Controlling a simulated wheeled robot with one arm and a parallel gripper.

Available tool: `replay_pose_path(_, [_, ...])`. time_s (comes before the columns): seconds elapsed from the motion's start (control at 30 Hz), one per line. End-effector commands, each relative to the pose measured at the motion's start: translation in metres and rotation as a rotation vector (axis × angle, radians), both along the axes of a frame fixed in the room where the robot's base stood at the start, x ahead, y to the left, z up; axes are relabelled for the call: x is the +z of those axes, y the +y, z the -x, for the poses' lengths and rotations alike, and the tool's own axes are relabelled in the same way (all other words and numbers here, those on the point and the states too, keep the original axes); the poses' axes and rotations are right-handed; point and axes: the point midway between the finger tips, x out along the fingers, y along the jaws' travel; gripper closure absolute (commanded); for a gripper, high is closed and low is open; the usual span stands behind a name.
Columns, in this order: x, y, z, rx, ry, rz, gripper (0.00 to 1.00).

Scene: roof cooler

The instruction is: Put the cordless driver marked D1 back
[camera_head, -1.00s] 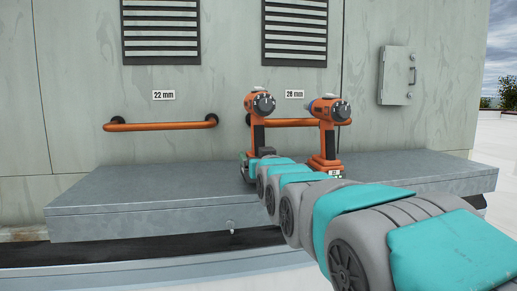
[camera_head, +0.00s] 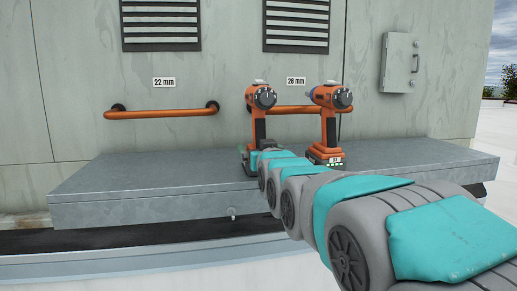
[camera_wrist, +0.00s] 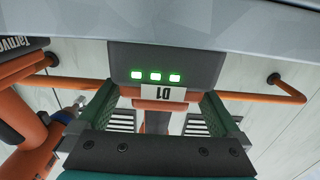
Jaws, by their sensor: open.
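The D1 driver (camera_head: 259,130) is orange and black and stands upright at the grey ledge (camera_head: 130,185), left of a second driver. In the upside-down wrist view its dark battery (camera_wrist: 165,66) shows three lit green lights beside the D1 label (camera_wrist: 164,93). My gripper (camera_wrist: 158,100) is open, with a green-padded finger on each side of the orange part by the label. I cannot tell whether the pads touch it. The gripper hides part of the handle. In the head view my arm covers most of the gripper. Whether the battery rests on the ledge is unclear.
A second orange driver (camera_head: 329,122) stands close on the right, its base label unreadable. An orange rail (camera_head: 165,112) under a 22 mm sign (camera_head: 164,82) is on the left; another is behind the drivers under a 28 mm sign (camera_head: 296,81). The ledge's left part is clear.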

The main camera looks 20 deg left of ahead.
Motion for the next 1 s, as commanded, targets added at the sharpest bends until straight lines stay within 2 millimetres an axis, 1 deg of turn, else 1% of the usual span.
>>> replay_pose_path(0.17, [-0.001, -0.008, 0.014, 0.0, 0.001, 0.001, 0.0])
replay_pose_path(0.3, [0.001, -0.019, 0.033, 0.001, -0.003, -0.002, 0.0])
replay_pose_path(0.43, [-0.001, -0.029, 0.049, 0.001, 0.0, 0.0, 0.0])
replay_pose_path(0.53, [0.002, -0.038, 0.062, 0.001, -0.003, -0.002, 0.0])
replay_pose_path(0.7, [-0.001, -0.05, 0.082, 0.0, 0.001, 0.001, 0.0])
replay_pose_path(0.8, [0.001, -0.056, 0.091, 0.0, -0.002, -0.001, 0.0])
replay_pose_path(1.0, [0.0, -0.061, 0.1, 0.0, 0.0, 0.0, 0.0])
